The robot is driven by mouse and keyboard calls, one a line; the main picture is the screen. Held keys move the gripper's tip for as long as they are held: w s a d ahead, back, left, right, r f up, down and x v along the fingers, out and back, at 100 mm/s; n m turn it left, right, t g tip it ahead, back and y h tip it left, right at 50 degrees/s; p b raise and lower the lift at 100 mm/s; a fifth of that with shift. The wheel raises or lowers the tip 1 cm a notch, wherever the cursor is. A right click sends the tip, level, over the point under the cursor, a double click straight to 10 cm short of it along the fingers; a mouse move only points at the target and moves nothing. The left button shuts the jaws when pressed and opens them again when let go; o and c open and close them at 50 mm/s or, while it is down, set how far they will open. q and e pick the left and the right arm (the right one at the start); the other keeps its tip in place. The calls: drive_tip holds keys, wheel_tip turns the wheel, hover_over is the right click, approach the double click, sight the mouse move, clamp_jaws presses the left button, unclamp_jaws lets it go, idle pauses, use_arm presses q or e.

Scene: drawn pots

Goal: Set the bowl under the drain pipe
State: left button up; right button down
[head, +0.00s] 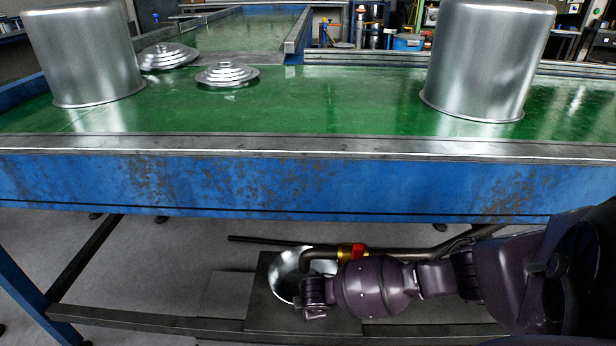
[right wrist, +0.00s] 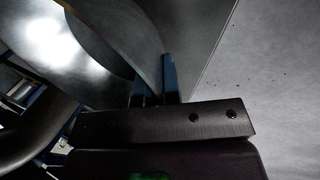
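The shiny metal bowl (head: 283,278) is under the table, over a dark square plate. Its bright inside (right wrist: 45,35) and rim fill the upper left of the right wrist view. The drain pipe (head: 428,254) runs in from the right under the table and bends down at its left end, which overlaps the bowl's opening in the head view. My right gripper (head: 314,292) is at the bowl's near right side. In the right wrist view its blue fingers (right wrist: 155,82) pinch the bowl's rim. Whether the bowl rests on the plate is unclear. My left gripper is not in view.
The blue-framed table (head: 240,188) spans above my right arm. A lower frame bar (head: 150,320) runs in front of the bowl. A red and yellow valve (head: 350,251) sits on the pipe. Two large pots (head: 82,55) (head: 488,60) and stacked lids (head: 227,74) stand on the green top.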

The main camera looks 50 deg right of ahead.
wheel_tip(320, 180, down, 3)
drive_tip(key=shift+s+f+b, duration=0.1)
drive_tip(key=shift+b, duration=0.65)
drive_tip(key=shift+d+f, duration=0.1)
drive_tip(key=shift+f, duration=0.2)
drive_tip(key=shift+w+r, duration=0.2)
drive_tip(key=shift+w, duration=0.05)
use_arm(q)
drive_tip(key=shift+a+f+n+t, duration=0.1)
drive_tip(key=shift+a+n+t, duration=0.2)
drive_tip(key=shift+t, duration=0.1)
use_arm(e)
drive_tip(key=shift+f, duration=0.1)
drive_tip(key=shift+f, duration=0.15)
drive_tip(key=c, duration=1.3)
unclamp_jaws()
drive_tip(key=shift+c, duration=0.2)
